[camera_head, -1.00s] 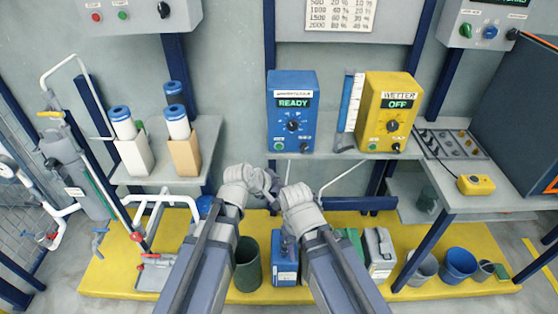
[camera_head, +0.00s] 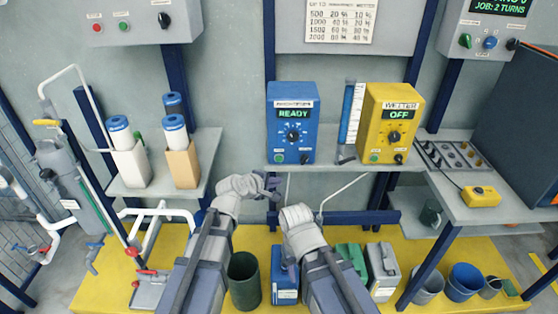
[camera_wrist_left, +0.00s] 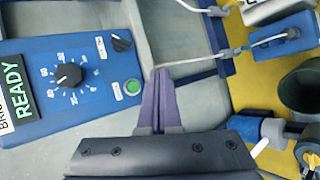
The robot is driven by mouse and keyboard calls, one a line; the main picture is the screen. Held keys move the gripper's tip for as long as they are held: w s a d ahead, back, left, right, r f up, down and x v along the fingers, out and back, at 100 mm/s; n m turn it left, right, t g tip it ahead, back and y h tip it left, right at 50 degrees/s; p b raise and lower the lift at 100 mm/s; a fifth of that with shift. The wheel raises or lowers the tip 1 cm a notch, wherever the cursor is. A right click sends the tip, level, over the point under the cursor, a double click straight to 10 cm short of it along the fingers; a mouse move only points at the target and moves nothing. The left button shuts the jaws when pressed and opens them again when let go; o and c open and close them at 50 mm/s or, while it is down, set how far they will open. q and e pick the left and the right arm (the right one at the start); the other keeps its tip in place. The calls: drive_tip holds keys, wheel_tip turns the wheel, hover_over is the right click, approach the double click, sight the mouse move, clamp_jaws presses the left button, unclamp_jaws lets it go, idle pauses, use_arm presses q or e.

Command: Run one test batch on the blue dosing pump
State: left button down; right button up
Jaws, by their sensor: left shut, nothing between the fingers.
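The blue dosing pump (camera_head: 291,100) stands on the middle shelf, its green display reading READY. Its front has a round black dial (camera_head: 293,135), a green button (camera_head: 278,158) and a small black knob (camera_head: 304,158). These also show on the pump in the left wrist view (camera_wrist_left: 30,65). My left gripper (camera_head: 273,186) is shut and empty, just below the pump's front. In the left wrist view its closed fingertips (camera_wrist_left: 161,73) appear right beside the green button, apart from it in the picture. My right gripper (camera_head: 293,209) is lower and to the right; its fingers are not clear.
A yellow WETTER unit (camera_head: 388,92) reading OFF stands right of the pump. A display box (camera_head: 487,20) at top right reads JOB: 2 TURNS. White-and-blue cartridges (camera_head: 121,138) stand on the left shelf. A dark green bucket (camera_head: 245,282) and canisters stand on the yellow floor platform (camera_head: 110,285).

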use_arm(q)
approach(280, 162)
drive_tip(key=shift+w+d+f, duration=1.4)
drive_tip(key=shift+d+f, duration=0.25)
drive_tip(key=shift+f, duration=0.05)
idle(0.7)
drive_tip(key=shift+w, duration=0.4)
drive_tip(key=shift+w, duration=0.55)
idle(0.7)
drive_tip(key=shift+s, duration=0.95)
drive_tip(key=s, duration=0.5)
idle(0.3)
